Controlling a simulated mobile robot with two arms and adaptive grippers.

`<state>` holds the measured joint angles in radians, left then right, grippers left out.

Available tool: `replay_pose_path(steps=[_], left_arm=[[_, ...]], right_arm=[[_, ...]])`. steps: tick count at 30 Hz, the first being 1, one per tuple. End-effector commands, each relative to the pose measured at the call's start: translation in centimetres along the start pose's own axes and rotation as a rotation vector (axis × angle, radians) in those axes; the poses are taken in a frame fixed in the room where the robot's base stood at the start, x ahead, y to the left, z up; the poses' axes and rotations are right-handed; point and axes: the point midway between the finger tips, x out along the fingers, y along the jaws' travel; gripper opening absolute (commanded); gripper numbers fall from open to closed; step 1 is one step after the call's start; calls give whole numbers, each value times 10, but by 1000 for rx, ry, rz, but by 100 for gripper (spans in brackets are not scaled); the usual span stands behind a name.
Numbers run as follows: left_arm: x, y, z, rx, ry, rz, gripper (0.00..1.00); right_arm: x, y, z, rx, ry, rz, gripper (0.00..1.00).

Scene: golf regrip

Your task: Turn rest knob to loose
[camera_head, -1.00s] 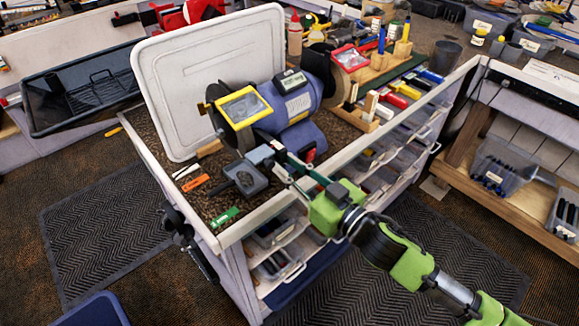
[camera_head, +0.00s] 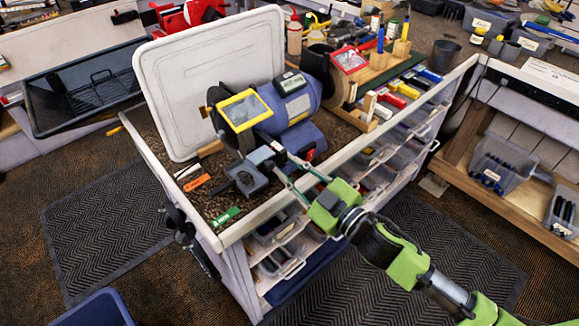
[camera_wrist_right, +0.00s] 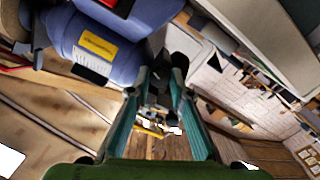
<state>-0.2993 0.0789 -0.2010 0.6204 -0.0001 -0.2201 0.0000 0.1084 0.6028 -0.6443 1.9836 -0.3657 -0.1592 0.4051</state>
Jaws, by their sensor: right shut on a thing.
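The blue bench grinder (camera_head: 285,105) with a yellow-framed eye shield stands on the dark bench top. Its grey tool rest (camera_head: 243,182) sticks out in front of it. My right gripper (camera_head: 277,162) reaches in from the lower right with its fingertips at the rest. It is shut on a small dark part, apparently the rest knob, which the fingers mostly hide. In the right wrist view the green fingers (camera_wrist_right: 163,80) converge on dark parts beside the blue grinder body (camera_wrist_right: 115,45). The knob's own turn cannot be read. My left gripper is not in view.
A large pale upright panel (camera_head: 205,85) stands behind the grinder. A wooden rack with bottles and colored handles (camera_head: 385,75) is to the right. Clear drawers (camera_head: 285,262) sit below.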

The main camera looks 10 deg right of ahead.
Motion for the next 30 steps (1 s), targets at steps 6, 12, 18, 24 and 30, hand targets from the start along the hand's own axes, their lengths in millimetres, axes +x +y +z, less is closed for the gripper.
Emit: replay_pose_path(steps=[6,12,18,24,30], left_arm=[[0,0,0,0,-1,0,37],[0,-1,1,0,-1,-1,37],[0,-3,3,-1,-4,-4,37],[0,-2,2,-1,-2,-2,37],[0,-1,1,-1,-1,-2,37]], right_arm=[[0,0,0,2,1,0,37],[0,0,0,3,1,0,37],[-8,0,0,4,0,0,37],[-41,-1,2,5,-3,-2,37],[-77,-2,2,6,-4,-2,37]])
